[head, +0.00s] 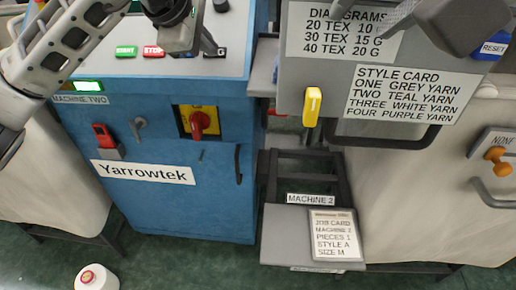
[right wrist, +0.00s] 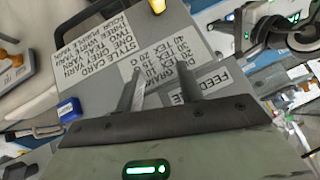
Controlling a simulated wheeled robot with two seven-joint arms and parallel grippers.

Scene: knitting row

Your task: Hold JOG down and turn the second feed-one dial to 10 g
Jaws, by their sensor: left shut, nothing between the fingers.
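My left gripper (head: 184,44) is shut and empty, low over the sloping top panel of machine two (head: 170,72), right of the green START button (head: 126,51) and red STOP button (head: 153,51). A black button (head: 220,5) shows at the panel's top right; I cannot read a JOG label. My right gripper (right wrist: 159,76) is open and empty, its fingers apart before the grey panel's diagrams card (right wrist: 180,72); the card also shows in the head view (head: 338,30). A FEED label (right wrist: 214,84) is partly hidden by a finger. I cannot make out the second feed-one dial.
A red rotary switch (head: 199,123) sits on machine two's front. A job card (head: 335,234) lies on a low shelf. A white cone (head: 95,279) stands on the floor.

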